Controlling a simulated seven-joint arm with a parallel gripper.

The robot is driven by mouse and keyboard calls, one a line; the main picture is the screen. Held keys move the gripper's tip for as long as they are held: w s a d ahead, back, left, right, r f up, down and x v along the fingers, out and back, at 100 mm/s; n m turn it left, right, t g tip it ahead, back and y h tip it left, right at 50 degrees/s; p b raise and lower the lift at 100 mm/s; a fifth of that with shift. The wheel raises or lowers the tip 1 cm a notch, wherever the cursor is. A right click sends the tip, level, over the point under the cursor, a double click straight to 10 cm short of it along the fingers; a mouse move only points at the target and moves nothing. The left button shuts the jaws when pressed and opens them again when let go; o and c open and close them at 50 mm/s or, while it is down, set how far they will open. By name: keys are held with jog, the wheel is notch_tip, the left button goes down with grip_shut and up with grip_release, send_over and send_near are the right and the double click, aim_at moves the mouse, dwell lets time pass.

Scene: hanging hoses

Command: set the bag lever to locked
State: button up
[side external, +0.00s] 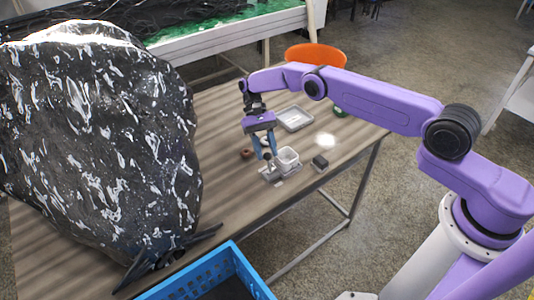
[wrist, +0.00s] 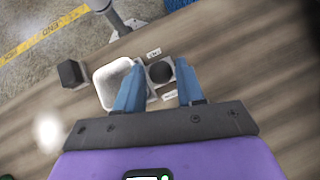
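My gripper (side external: 265,153) points down over the wooden table in the side view. In the wrist view its two blue fingers (wrist: 160,92) are apart with nothing gripped. A small fixture with a round dark knob (wrist: 161,72) shows between and just beyond the fingertips. White labels (wrist: 153,54) lie on two sides of it, too small to read. In the side view the fixture (side external: 270,174) sits under the gripper, partly hidden. Its lever position cannot be told, nor whether the fingers touch it. A white square cup (wrist: 112,87) stands right beside it.
A dark block (side external: 319,161) and a grey tray (side external: 293,118) are on the table (side external: 225,200). A huge black shiny bag (side external: 95,130) fills the left of the side view. A blue basket (side external: 210,275) is at the front. An orange seat (side external: 316,55) stands behind.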

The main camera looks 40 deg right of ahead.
notch_tip(320, 180, up, 8)
jog(key=shift+w+f, duration=0.2)
jog(key=shift+f, duration=0.05)
dwell(0.4)
jog(key=c, duration=0.6)
grip_shut()
jog(key=s+d+r+m+t, duration=0.3)
jog(key=s+r+m+t, duration=0.3)
jog(key=s+m+t, duration=0.5)
jog(key=m+t, duration=0.3)
jog(key=t, duration=0.1)
jog(key=shift+s, duration=0.2)
